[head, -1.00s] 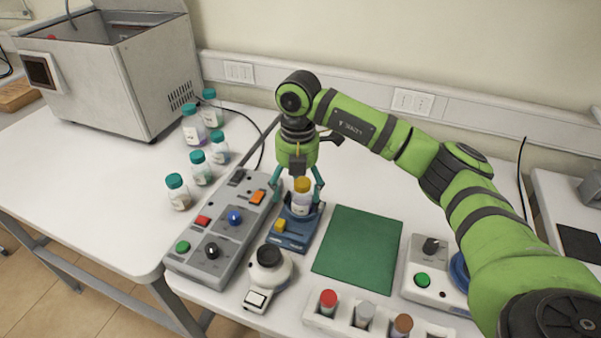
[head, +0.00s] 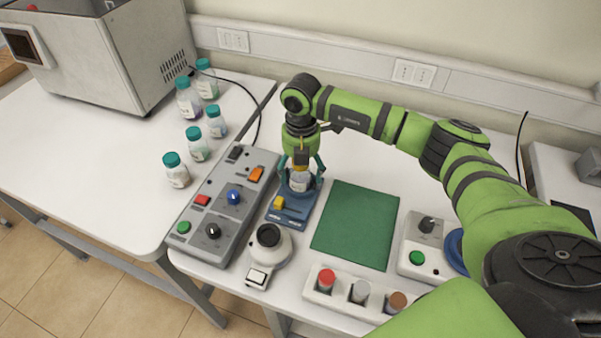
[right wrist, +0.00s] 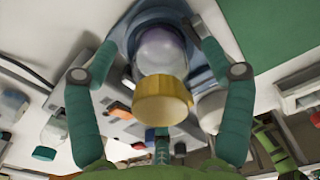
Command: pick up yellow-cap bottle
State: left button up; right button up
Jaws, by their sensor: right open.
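The yellow-cap bottle (head: 299,181) stands upright on a small blue device (head: 291,209) with a yellow button. My right gripper (head: 300,178) is over it from above, with its fingers on either side of the bottle. In the right wrist view the yellow-cap bottle (right wrist: 163,97) lies between the two open teal fingers (right wrist: 158,75), with a gap visible on both sides. In the head view the gripper hides most of the yellow cap. My left gripper is in neither view.
A grey control box (head: 222,203) stands left of the blue device, and a green mat (head: 356,225) lies to its right. A small white device (head: 268,247) is in front. Several teal-cap bottles (head: 198,144) stand on the left table. A white rack (head: 345,298) holds capped vials.

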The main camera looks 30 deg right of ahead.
jog(key=shift+c, duration=0.4)
jog(key=c, duration=1.3)
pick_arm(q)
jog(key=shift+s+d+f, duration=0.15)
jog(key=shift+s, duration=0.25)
pick_arm(e)
jog(key=shift+r, duration=0.1)
jog(key=shift+c, duration=0.2)
